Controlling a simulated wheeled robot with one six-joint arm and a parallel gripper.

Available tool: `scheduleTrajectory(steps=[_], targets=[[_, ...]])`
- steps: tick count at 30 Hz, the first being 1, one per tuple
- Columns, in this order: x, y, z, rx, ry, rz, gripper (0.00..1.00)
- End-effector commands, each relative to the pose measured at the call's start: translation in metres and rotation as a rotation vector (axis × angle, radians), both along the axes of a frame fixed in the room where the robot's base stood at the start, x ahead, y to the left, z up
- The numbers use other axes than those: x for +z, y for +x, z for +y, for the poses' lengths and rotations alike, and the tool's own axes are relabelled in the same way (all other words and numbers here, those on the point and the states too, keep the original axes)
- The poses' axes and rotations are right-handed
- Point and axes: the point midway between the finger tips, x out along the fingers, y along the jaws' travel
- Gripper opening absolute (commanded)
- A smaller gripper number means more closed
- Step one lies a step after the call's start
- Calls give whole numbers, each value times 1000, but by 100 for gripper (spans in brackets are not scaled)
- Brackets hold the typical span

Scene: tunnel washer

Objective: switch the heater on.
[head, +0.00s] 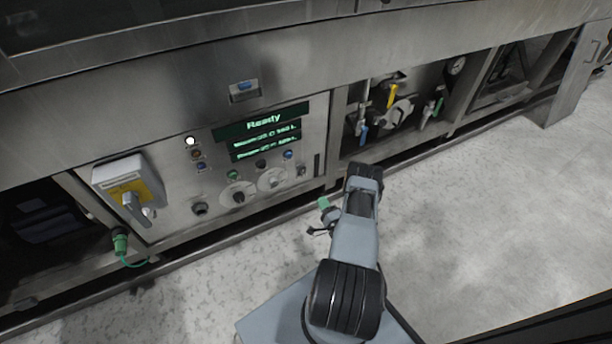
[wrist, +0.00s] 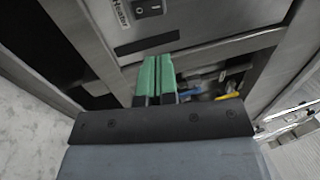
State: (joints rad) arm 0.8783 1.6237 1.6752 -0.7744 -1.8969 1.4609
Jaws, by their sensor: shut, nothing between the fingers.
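The heater switch (wrist: 150,9) is a small black rocker with pale marks, at the top of the wrist view. A white label reading "Heater" (wrist: 121,14) is beside it. I cannot tell which way the rocker is set. My gripper (wrist: 157,68) has its green fingers shut together and empty. They are below the switch in the wrist view, apart from it, with a dark slot (wrist: 147,46) between. In the head view my gripper (head: 323,204) shows as a green tip beside my arm, in front of the machine's lower edge. I cannot pick out the switch there.
The control panel (head: 176,216) carries knobs, buttons and a lit display (head: 262,124) reading "Ready". A grey box with a rotary handle (head: 130,190) juts out at left. An open bay with valves (head: 395,105) lies right of the panel. The floor at right is clear.

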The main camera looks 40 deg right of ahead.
Motion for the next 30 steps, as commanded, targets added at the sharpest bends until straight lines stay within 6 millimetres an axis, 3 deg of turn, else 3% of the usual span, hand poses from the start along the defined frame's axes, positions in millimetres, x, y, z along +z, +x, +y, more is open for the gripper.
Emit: scheduleTrajectory(steps=[6, 11, 24, 30], targets=[[0, 2, -1, 0, -2, 1, 0], [2, 15, -3, 0, -4, 2, 0], [18, 93, -13, 0, -5, 1, 0], [24, 119, -17, -1, -4, 2, 0]])
